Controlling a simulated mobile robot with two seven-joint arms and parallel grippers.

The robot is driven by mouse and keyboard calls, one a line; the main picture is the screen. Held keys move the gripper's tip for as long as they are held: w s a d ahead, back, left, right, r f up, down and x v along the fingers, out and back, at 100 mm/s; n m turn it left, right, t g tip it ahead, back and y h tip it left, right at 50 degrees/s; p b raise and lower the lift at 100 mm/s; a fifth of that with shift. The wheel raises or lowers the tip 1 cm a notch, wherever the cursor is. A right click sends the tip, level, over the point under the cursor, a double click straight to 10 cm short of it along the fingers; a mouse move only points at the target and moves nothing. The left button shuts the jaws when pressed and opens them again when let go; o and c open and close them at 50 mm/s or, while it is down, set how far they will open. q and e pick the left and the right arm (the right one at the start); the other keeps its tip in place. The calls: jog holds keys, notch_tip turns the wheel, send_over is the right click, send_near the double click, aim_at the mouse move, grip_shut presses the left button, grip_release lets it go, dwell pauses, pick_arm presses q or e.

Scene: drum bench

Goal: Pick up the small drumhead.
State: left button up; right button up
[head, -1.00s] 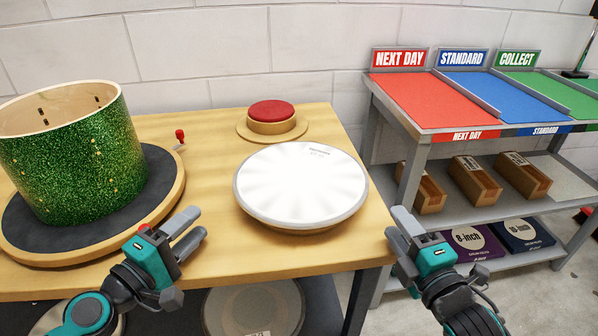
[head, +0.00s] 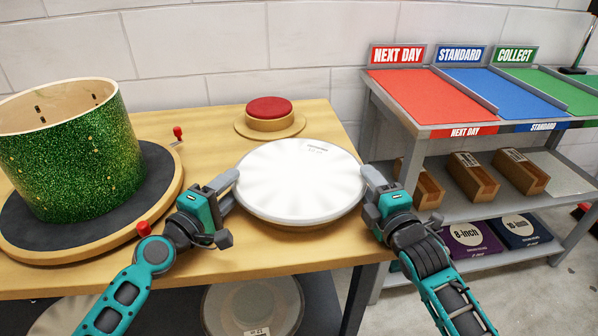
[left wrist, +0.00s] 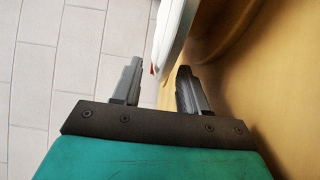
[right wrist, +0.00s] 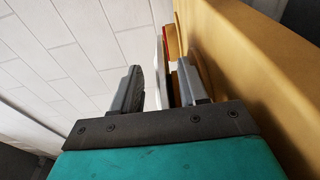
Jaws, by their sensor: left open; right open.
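A round white drumhead (head: 300,190) with a small printed mark near its far edge lies flat on a round wooden support on the bench. My left gripper (head: 232,182) is open at its left edge, and my right gripper (head: 369,176) is open at its right edge. In the left wrist view the drumhead's rim (left wrist: 170,40) reaches in between the fingertips (left wrist: 160,75). In the right wrist view the rim (right wrist: 162,68) stands between the two open fingers (right wrist: 160,82). Neither gripper is closed on it.
A green sparkly drum shell (head: 70,150) stands on a dark round pad at the left. A red button (head: 269,109) is behind the drumhead. More drumheads, one labelled (head: 252,308), lie below the bench. A shelf with coloured lanes (head: 415,95) stands at the right.

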pick_arm(q)
jog(key=shift+x, duration=0.8)
pick_arm(e)
jog(key=shift+x, duration=0.8)
pick_arm(q)
jog(key=shift+s, duration=0.1)
grip_shut()
pick_arm(e)
jog(key=shift+s, duration=0.1)
grip_shut()
